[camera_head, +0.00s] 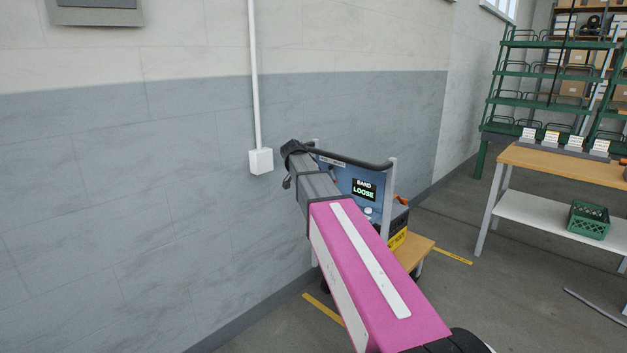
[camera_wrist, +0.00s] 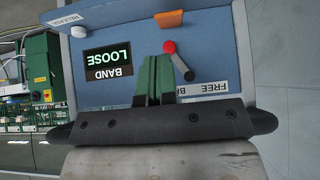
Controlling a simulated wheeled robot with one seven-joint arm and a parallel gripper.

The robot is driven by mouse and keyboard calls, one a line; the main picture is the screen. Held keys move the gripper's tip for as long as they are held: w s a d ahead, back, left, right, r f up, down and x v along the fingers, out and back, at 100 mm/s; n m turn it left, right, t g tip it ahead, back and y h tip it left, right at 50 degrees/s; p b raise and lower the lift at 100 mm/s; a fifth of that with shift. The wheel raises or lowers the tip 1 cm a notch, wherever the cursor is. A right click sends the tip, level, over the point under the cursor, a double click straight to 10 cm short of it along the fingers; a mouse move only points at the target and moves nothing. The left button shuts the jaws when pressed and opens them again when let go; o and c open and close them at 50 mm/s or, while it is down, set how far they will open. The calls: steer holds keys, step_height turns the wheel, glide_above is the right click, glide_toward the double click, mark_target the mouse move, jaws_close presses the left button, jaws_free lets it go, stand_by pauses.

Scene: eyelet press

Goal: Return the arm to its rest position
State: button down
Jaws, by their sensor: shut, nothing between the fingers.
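My arm, with a pink link (camera_head: 375,285) and a grey link, reaches forward and up to a dark wrist beside the machine's blue panel (camera_head: 345,180). The fingers are hidden in the head view. In the wrist view my gripper (camera_wrist: 153,62) is shut and empty, its green fingers together in front of the panel; I cannot tell whether they touch it. The panel's display (camera_wrist: 108,62) reads BAND LOOSE, upside down in the wrist view. A red-tipped lever (camera_wrist: 178,58) is close beside the fingers. An orange part (camera_wrist: 169,19) and a white knob (camera_wrist: 79,31) lie farther off.
A black rail (camera_head: 350,161) on grey posts runs above the panel. A wood-topped stand (camera_head: 420,250) carries the machine. The wall with a white box (camera_head: 261,161) is close on the left. A workbench (camera_head: 560,163) and green rack (camera_head: 545,70) stand right, with open floor before them.

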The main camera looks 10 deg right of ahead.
steer(key=s+f+n+g+y, duration=0.2)
steer(key=s+f+n, duration=0.3)
steer(key=s+f, duration=0.9)
steer(key=s+f+n+g+y, duration=0.2)
steer(key=s+f+n+y, duration=0.2)
steer(key=s+f, duration=1)
steer(key=s+n, duration=0.1)
steer(key=s, duration=0.4)
steer(key=shift+a+f+n+g, duration=0.3)
steer(key=shift+a+f+n, duration=0.05)
steer(key=shift+a+n, duration=0.05)
steer(key=shift+w, duration=0.1)
stand_by(1.2)
steer(key=w+d+r+m+t+h, duration=0.1)
steer(key=w+r+m, duration=0.2)
steer(key=w+r, duration=0.5)
steer(key=w+r+m+t+h, duration=0.15)
steer(key=w+r, duration=0.35)
steer(key=w, duration=0.7)
steer(key=w+r+m+t+h, duration=0.1)
steer(key=w+r+m, duration=0.5)
steer(key=w+r, duration=0.8)
step_height(320, 180, up, 4)
steer(key=shift+d+f+h, duration=0.25)
steer(key=shift+d+h, duration=0.1)
steer(key=shift+h, duration=0.4)
